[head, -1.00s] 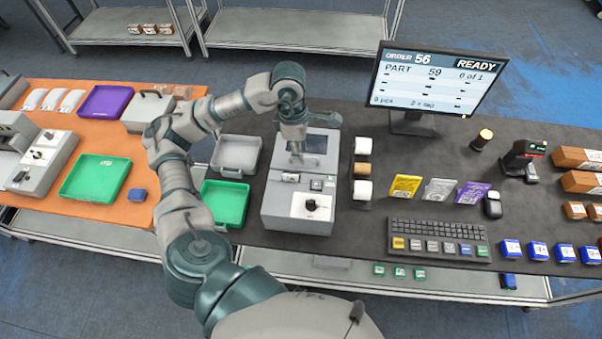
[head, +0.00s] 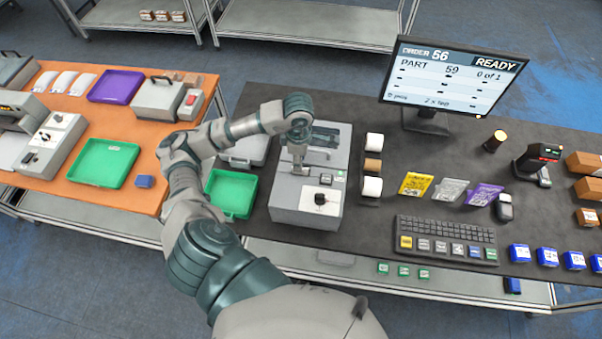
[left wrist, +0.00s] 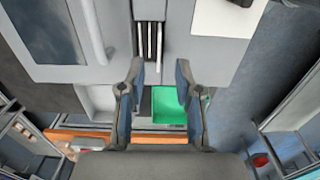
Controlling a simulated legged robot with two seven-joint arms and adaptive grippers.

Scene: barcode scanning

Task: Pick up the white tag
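My left gripper (head: 298,168) is over the grey label machine (head: 283,213), pointing down at its upper part. In the left wrist view the gripper (left wrist: 157,72) is open, its two fingers apart with nothing seen between them. Beyond the fingertips is a dark slot with pale bars (left wrist: 150,40) in the machine. I cannot clearly make out a separate white tag; the gripper hides part of the machine top in the head view. The machine's white front panel (head: 320,200) carries a black knob. My right gripper is not in view.
A green tray (head: 231,194) is left of the machine, and a grey tray (head: 247,150) is partly behind my arm. White and brown rolls (head: 373,165) stand close to its right. A keyboard (head: 446,240) and monitor (head: 452,78) are further right.

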